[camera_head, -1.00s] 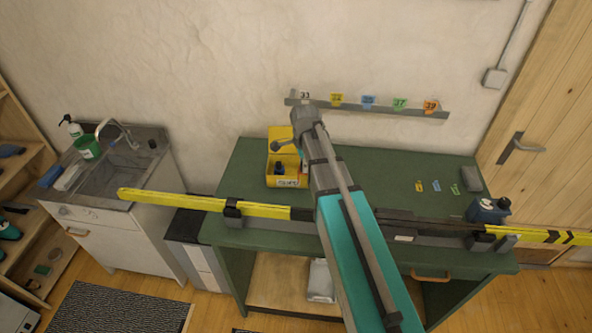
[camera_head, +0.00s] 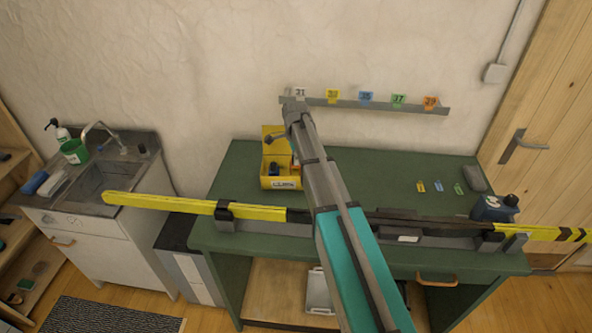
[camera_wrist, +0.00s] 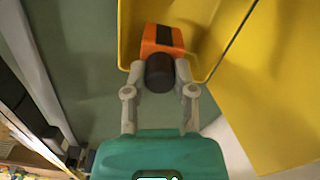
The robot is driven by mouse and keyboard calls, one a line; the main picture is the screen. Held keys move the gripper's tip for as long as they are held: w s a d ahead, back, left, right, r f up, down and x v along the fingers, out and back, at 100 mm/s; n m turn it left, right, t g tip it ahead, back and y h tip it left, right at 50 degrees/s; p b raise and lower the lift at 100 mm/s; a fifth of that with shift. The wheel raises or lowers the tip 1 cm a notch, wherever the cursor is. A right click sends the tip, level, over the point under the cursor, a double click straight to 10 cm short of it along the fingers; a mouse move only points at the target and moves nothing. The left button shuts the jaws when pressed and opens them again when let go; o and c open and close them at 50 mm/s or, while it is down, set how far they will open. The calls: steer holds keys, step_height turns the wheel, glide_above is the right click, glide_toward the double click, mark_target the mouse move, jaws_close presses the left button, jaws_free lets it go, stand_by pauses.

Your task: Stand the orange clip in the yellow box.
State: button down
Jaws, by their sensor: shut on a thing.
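The orange clip (camera_wrist: 162,40), with black parts, shows at the top middle of the wrist view. My gripper (camera_wrist: 160,88) is shut on the clip's dark round end. The yellow box (camera_head: 281,183) stands open at the bench's left rear, its lid raised at the back. In the wrist view the box (camera_wrist: 124,35) surrounds the clip on the left and right; the clip is over or inside its opening, and I cannot tell whether it touches the bottom.
A dark blue item (camera_head: 274,168) shows in the box. The green bench (camera_head: 390,170) holds small coloured tags (camera_head: 437,187), a grey block (camera_head: 474,178) and a blue container (camera_head: 492,208). A yellow bar (camera_head: 165,203) crosses its front edge. A labelled rail (camera_head: 380,106) hangs on the wall behind.

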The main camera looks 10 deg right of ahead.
steer(key=shift+w+f, duration=0.25)
steer(key=shift+f, duration=0.05)
steer(key=shift+w+f+b, duration=0.5)
steer(key=shift+f+b, duration=0.2)
steer(key=shift+b, duration=0.1)
steer(key=shift+s+f+b, duration=0.1)
steer(key=shift+f+b, duration=1.2)
steer(key=shift+f, duration=0.15)
steer(key=shift+c, duration=2.2)
jaws_free()
steer(key=shift+r, duration=0.2)
step_height(320, 180, up, 12)
steer(key=p, duration=1.2)
